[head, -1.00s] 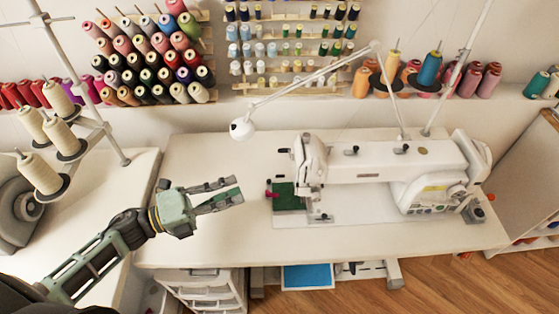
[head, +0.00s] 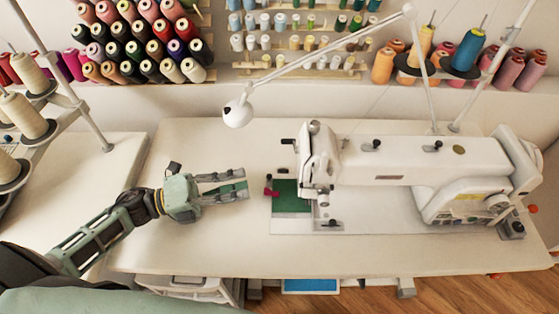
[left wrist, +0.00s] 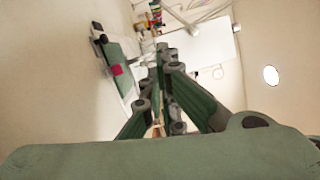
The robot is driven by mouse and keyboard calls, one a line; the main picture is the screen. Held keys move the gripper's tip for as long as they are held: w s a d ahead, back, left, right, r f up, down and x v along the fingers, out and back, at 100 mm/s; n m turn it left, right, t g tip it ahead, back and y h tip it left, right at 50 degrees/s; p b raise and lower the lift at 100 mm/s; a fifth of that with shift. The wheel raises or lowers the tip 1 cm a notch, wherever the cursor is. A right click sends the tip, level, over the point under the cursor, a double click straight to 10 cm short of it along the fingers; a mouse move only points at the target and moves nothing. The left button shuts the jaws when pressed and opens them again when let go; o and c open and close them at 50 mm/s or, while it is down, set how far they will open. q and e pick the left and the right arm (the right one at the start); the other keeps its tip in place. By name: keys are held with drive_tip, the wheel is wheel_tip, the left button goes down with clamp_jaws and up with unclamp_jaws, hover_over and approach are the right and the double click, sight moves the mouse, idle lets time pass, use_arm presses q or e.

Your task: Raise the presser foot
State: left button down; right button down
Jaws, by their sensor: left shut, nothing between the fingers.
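A white sewing machine (head: 420,160) stands on the white table, its needle end facing left. The presser foot sits low under that end, too small to make out clearly. A green piece (head: 290,197) with a small pink part (head: 270,192) lies at the needle end. Both also show in the left wrist view, the green piece (left wrist: 125,55) and the pink part (left wrist: 117,70). My left gripper (head: 246,184) is shut and empty, above the table just left of the green piece, its fingers pointing right at the machine. It touches nothing that I can see. My right gripper is out of view.
A white lamp (head: 238,112) hangs on a jointed arm behind the gripper. Thread cones on a stand (head: 28,115) are at the left. Spool racks (head: 150,45) line the back wall. The white tabletop (head: 190,245) is bare around the gripper.

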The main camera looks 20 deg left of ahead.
use_arm(q)
drive_tip(key=p+x, duration=0.2)
drive_tip(key=x, duration=0.8)
drive_tip(key=shift+w+d+r, duration=0.1)
drive_tip(key=shift+d+r, duration=0.05)
drive_tip(key=w, duration=0.1)
drive_tip(key=w+a+p, duration=0.1)
drive_tip(key=w, duration=0.1)
drive_tip(key=shift+r, duration=0.15)
drive_tip(key=shift+w+a, duration=0.15)
drive_tip(key=shift+w, duration=0.15)
